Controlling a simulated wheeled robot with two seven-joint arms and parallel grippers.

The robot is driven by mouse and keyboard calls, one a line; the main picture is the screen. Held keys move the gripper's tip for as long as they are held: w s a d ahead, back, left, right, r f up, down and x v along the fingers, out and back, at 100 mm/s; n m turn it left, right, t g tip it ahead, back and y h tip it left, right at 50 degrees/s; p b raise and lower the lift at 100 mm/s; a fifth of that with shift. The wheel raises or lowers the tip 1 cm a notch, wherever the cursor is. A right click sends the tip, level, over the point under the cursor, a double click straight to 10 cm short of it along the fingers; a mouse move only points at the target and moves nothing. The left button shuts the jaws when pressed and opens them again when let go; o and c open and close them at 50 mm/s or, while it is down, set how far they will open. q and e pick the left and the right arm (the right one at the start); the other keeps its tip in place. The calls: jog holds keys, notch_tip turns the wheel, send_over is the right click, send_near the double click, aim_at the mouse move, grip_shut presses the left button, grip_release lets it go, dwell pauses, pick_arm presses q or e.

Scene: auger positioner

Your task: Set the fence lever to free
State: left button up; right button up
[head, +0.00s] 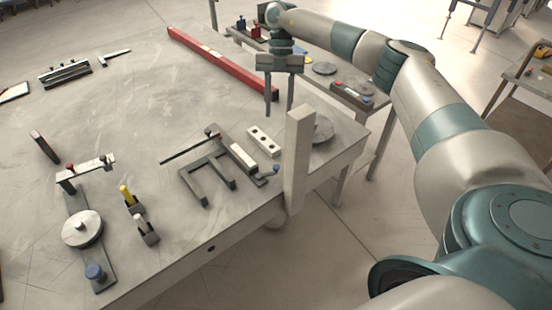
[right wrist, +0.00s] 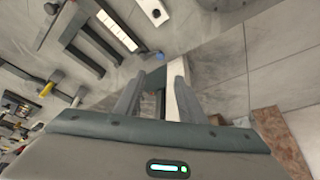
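A dark grey forked fixture (head: 207,180) lies near the table's front right edge, with a thin dark rod and a pale block (head: 243,157). A small blue-ended lever (head: 271,171) sits at its right end; it looks like the fence lever, but its setting is too small to read. In the right wrist view, the blue end (right wrist: 159,56) shows just beyond my fingers. My right gripper (head: 279,112) points down, its fingers apart and empty, beyond the pale upright post. It also shows open in the right wrist view (right wrist: 152,88). My left gripper is out of view.
The tall pale post (head: 298,160) stands at the table edge right of the lever. A white block with holes (head: 263,141) and a grey disc (head: 321,130) lie close by. A long red beam (head: 222,63) lies behind. The table's middle (head: 130,110) is clear.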

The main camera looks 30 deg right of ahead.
aim_at(276, 166)
jog(key=p+x, duration=0.5)
jog(key=x, duration=1)
jog(key=shift+f, duration=0.15)
jog(key=shift+s+a+f, duration=0.1)
jog(key=shift+s+f, duration=0.15)
jog(key=shift+f, duration=0.4)
grip_shut()
